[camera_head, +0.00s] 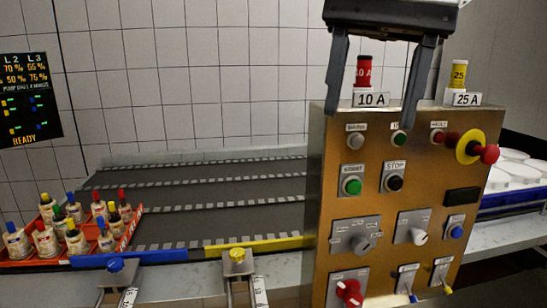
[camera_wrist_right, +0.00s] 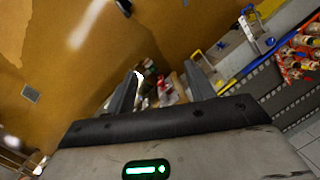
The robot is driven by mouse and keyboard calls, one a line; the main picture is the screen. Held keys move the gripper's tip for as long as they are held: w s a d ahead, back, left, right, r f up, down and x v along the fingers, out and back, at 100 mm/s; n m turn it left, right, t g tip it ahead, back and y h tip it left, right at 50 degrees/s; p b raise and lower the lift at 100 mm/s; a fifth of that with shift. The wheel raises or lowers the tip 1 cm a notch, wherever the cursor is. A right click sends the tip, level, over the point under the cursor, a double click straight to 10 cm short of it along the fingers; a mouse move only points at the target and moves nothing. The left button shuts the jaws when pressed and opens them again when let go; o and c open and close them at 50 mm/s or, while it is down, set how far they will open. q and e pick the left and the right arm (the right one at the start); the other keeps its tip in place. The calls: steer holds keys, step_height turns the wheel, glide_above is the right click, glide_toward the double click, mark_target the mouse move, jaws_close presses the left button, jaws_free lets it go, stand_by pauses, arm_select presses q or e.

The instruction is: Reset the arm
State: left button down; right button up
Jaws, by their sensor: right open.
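My right gripper (camera_head: 372,115) hangs in from the top of the head view, fingers pointing down and spread apart, with nothing between them that they hold. In the picture its fingers frame a red fuse (camera_head: 363,72) standing behind the 10 A label on the brass control box (camera_head: 330,170); I cannot tell the depth between them. In the right wrist view the open fingers (camera_wrist_right: 162,72) show with the blurred scene beyond and no object gripped. My left gripper is in neither view.
A yellow fuse (camera_head: 458,76) stands at the 25 A label. The box front carries switches and a red emergency knob (camera_head: 488,153). Orange crates of bottles (camera_head: 28,263) are at left beside dark conveyor lanes (camera_head: 220,187). White moulds (camera_head: 515,177) lie behind the box at right.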

steer(key=s+a+f+m+g+y, duration=0.2)
steer(key=a+f+m+g+y, duration=0.2)
steer(key=a+f+m+y, duration=0.5)
steer(key=s+a+f+m+g+y, duration=0.2)
steer(key=a+f+g+y, duration=0.35)
steer(key=a, duration=0.85)
steer(key=w+d+f+m+t+y, duration=0.3)
steer(key=w+f+m+t, duration=0.15)
steer(key=m+t, duration=0.8)
steer(key=w+d+f+m+t+y, duration=0.25)
steer(key=w+f+m+t, duration=0.2)
steer(key=m+t, duration=0.8)
steer(key=w+d+f+m+t+h, duration=0.1)
steer(key=d+f+m+h, duration=0.3)
steer(key=f+m+h, duration=0.35)
steer(key=w+d+f+m+t+h, duration=0.15)
steer(key=d+f+m+h, duration=0.3)
steer(key=f+m, duration=0.5)
steer(key=s+d+f+m+g+h, duration=0.6)
steer(key=s+d+f+m, duration=0.6)
steer(key=s+d+f, duration=0.3)
step_height(320, 180, down, 4)
steer(key=shift+s+d+f+m+h, duration=0.2)
steer(key=shift+s+f+m+h, duration=0.1)
steer(key=shift+s+h, duration=0.55)
